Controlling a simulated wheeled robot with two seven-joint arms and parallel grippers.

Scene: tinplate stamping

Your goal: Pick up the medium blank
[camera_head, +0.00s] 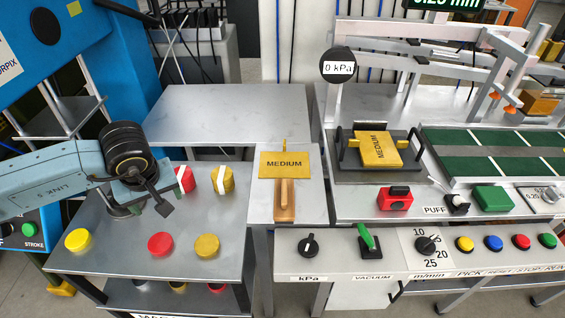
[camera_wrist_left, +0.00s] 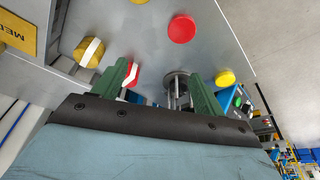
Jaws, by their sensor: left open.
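A yellow plate marked MEDIUM (camera_head: 285,160) lies on a narrow grey stand in the middle of the head view. A second yellow piece marked MEDIUM (camera_head: 378,149) lies tilted in a dark holder (camera_head: 350,163) to its right. Part of a yellow MEDIUM piece also shows at the left wrist view's upper left corner (camera_wrist_left: 18,32). My left gripper (camera_head: 147,203) is open over the left table, well left of both pieces. In the left wrist view its two green fingers (camera_wrist_left: 161,85) are apart with nothing held between them. My right gripper is not in view.
The left table (camera_head: 215,265) bears yellow and red buttons, with two white-striped ones near my left gripper. A green conveyor (camera_head: 480,150) is at right. The grey table behind (camera_head: 225,112) is clear.

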